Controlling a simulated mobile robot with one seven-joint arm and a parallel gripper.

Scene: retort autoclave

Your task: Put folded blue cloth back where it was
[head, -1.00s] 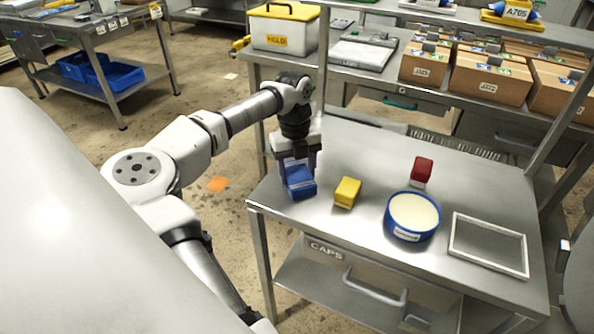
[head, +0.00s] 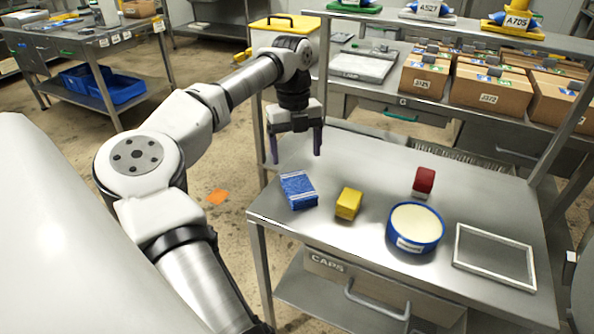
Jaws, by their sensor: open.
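The folded blue cloth (head: 298,190) lies flat on the steel table (head: 345,240), near its left edge and left of a yellow block. My gripper (head: 296,160) is open and empty. Its two dark fingers point down, above and slightly behind the cloth, apart from it. The whole top of the cloth shows.
On the same table are a yellow block (head: 349,203), a red block (head: 423,182), a round blue tub (head: 415,228) with a cream top and an empty white frame (head: 495,256). A post and shelf with cardboard boxes (head: 488,86) stand behind. The table's middle back is clear.

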